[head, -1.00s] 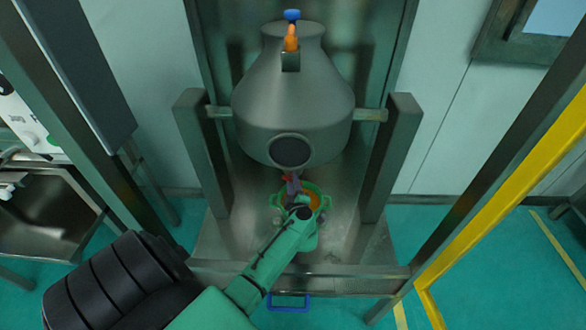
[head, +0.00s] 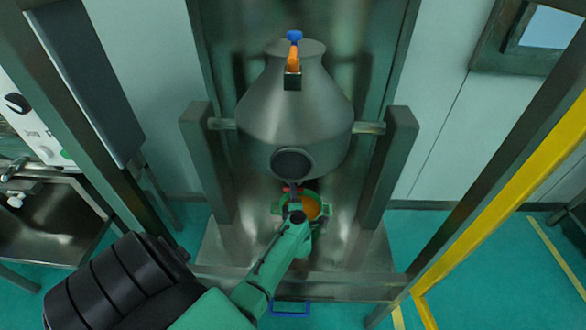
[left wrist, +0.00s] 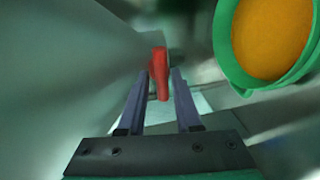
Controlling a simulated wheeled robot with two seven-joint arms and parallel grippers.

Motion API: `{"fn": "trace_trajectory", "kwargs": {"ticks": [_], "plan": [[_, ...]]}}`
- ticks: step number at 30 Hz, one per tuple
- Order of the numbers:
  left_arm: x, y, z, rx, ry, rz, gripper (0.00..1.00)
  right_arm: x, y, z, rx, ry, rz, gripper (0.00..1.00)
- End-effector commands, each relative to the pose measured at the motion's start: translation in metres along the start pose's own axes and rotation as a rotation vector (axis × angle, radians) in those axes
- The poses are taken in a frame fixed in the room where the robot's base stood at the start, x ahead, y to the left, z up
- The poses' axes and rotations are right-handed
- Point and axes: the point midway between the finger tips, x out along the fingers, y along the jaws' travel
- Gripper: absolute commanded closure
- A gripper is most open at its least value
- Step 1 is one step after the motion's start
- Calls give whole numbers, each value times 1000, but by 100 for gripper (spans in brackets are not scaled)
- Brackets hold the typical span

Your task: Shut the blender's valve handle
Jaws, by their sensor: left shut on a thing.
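The blender (head: 296,115) is a large grey metal vessel hung between two posts, with a dark round outlet (head: 292,163) at its lower front. The red valve handle (left wrist: 160,75) stands upright in the left wrist view, between the finger ends of my left gripper (left wrist: 161,84). In the head view only a small bit of red (head: 287,188) shows below the outlet, beside my left gripper (head: 293,190). That gripper is shut on the handle. The valve body is mostly hidden. My right gripper is not in view.
A green bucket (head: 277,209) with orange contents stands under the blender, just right of my left gripper; its rim (left wrist: 228,62) is close in the left wrist view. Grey posts (head: 386,165) flank the blender. A yellow frame (head: 500,190) stands at right, a sink (head: 45,225) at left.

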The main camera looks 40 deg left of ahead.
Motion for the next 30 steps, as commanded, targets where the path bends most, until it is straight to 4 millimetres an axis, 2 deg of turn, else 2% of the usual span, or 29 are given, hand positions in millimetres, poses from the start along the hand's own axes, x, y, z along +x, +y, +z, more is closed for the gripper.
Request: {"fn": "trace_trajectory", "kwargs": {"ticks": [1, 6, 7, 8, 26, 30], "plan": [[-2, -8, -1, 2, 2, -14, 100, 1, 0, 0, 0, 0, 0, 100], [-2, -8, -1, 2, 1, -14, 100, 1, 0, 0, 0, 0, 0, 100], [-2, -8, -1, 2, 1, -14, 63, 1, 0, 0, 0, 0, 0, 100], [-2, -8, -1, 2, 1, -14, 52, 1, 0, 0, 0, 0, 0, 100], [0, -2, 0, 3, 0, -3, 52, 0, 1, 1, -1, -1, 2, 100], [0, -5, 0, 73, 13, 8, 52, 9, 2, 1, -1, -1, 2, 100]]}}
